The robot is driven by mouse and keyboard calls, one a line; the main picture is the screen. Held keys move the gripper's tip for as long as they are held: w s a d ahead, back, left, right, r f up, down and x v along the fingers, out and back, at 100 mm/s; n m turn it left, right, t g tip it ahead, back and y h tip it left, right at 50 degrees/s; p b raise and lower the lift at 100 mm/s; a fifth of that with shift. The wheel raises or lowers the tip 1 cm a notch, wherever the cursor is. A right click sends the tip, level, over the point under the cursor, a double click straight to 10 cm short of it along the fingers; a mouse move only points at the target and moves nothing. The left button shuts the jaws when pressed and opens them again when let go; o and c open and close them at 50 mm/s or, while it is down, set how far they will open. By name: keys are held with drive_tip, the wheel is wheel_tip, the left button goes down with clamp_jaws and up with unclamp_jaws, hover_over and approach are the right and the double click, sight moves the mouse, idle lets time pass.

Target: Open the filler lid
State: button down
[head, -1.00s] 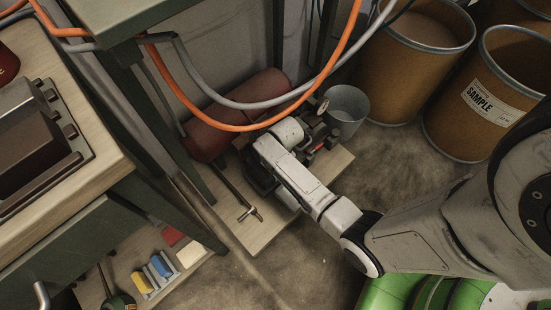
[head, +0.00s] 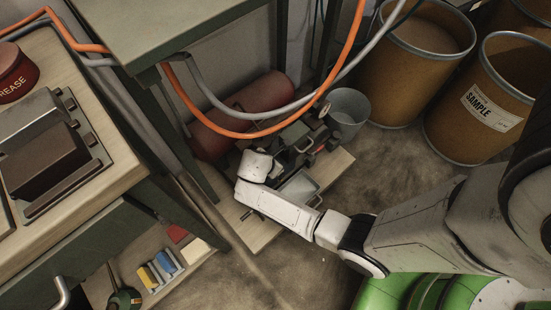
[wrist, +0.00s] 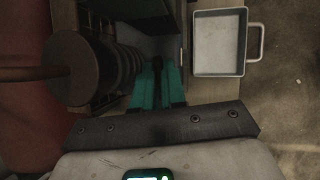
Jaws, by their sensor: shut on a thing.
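My gripper (wrist: 157,88) points away from the wrist camera, and its two teal fingers are close together. It is shut on a small dark knob (wrist: 157,62) between the fingertips. I cannot make out the filler lid's outline or how far it is open. The dark machine (head: 298,140) stands on a low wooden board (head: 256,232) on the floor. In the wrist view, a dark ribbed cylinder (wrist: 75,68) with a brown rod is close to the left of the fingers.
A grey handled tray (head: 299,187) lies just right of my gripper, clear in the wrist view (wrist: 220,50). A red cylinder (head: 215,135) lies behind. A grey bucket (head: 347,112) and brown drums (head: 415,75) stand at the back right. Orange and grey hoses (head: 250,135) hang overhead.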

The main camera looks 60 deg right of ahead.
drive_tip(key=h, duration=0.1)
drive_tip(key=a+h, duration=0.1)
drive_tip(key=a+h+b, duration=0.1)
drive_tip(key=shift+w+r+g+h, duration=0.3)
drive_tip(key=shift+g, duration=0.1)
drive_tip(key=shift+w+a+r+n+g+h+b, duration=0.15)
drive_tip(key=shift+a+h+b, duration=0.25)
drive_tip(key=shift+h+b, duration=0.3)
drive_tip(key=shift+w+a+f+n+g+h+b, duration=0.1)
drive_tip(key=shift+a+n+h+b, duration=0.1)
drive_tip(key=shift+a+h+b, duration=0.35)
drive_tip(key=shift+w+a+r+n+g+h+b, duration=0.15)
drive_tip(key=shift+a+h+b, duration=0.1)
drive_tip(key=shift+h+b, duration=0.55)
drive_tip(key=shift+h, duration=0.25)
drive_tip(key=shift+s, duration=0.1)
drive_tip(key=c, duration=1.2)
unclamp_jaws()
drive_tip(key=s+a+r+p, duration=0.1)
drive_tip(key=s+r+p, duration=0.7)
drive_tip(key=s, duration=0.1)
drive_tip(key=s+a+r+p, duration=0.1)
drive_tip(key=s+r+p, duration=0.3)
drive_tip(key=r, duration=0.1)
drive_tip(key=shift+s+a, duration=0.35)
